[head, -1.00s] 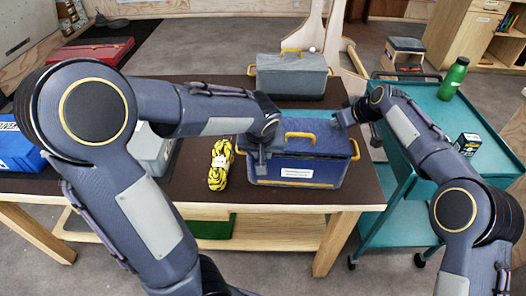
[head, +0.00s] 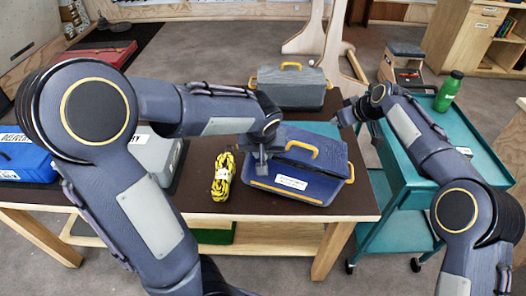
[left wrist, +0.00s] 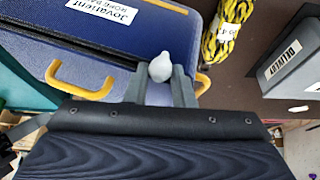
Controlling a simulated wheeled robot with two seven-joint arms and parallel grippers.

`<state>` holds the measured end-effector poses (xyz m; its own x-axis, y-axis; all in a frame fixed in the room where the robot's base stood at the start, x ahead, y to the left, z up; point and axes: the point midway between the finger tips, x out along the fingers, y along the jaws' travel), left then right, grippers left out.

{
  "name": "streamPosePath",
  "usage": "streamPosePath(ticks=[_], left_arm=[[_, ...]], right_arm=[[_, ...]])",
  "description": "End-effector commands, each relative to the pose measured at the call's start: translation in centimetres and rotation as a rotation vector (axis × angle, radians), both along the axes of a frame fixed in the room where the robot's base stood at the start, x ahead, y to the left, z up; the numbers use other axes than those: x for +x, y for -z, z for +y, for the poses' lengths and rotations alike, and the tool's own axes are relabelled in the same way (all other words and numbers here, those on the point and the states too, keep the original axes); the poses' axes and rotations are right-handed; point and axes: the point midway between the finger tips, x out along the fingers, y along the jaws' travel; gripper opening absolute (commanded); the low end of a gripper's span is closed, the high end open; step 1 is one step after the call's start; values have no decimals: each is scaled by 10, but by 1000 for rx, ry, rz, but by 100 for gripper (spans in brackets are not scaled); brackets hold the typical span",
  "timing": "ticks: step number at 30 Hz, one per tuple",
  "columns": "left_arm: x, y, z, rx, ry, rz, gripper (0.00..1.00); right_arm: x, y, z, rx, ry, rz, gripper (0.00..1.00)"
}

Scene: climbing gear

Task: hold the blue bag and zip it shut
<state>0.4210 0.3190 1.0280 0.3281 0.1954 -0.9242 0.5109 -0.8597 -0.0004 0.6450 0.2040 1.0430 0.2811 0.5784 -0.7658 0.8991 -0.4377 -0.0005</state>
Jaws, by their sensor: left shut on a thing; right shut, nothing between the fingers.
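The blue bag (head: 318,172) with yellow handles and a white label lies turned at an angle on the brown table. My left gripper (head: 262,160) is at its left end. In the left wrist view, the left gripper (left wrist: 160,88) is shut on a pale knob (left wrist: 161,66) at the end of a dark strip along the blue bag (left wrist: 150,25). I cannot tell how far the zip is open. My right gripper (head: 347,116) is shut and empty, beyond the bag's far right corner and apart from it.
A yellow-and-black rope bundle (head: 223,177) lies left of the bag. A grey bag (head: 290,90) stands behind, and a teal mat (head: 322,130) shows between them. A grey box (head: 155,155) and a blue box (head: 22,158) are at left. A teal cart (head: 420,160) holds a green bottle (head: 447,92).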

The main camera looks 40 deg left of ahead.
Motion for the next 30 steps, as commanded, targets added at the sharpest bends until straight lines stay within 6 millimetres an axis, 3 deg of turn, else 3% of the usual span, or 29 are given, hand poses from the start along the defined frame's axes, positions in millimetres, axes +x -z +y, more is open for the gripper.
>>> streamPosePath(ticks=[5, 6, 11, 20, 30], left_arm=[[1, -1, 0, -1, 0, -5, 1], [1, -1, 0, -1, 0, -5, 26], [1, 0, 0, 0, 1, -4, 47], [0, -1, -1, -1, 1, -3, 47], [-16, -48, -10, -3, 0, -8, 47]], right_arm=[[0, 0, 0, 0, 0, 0, 0], [0, 0, 0, 1, 0, 0, 0], [0, 0, 0, 1, 0, 0, 0], [0, 0, 0, 1, 1, -1, 0], [0, 2, 0, 1, 0, 0, 0]])
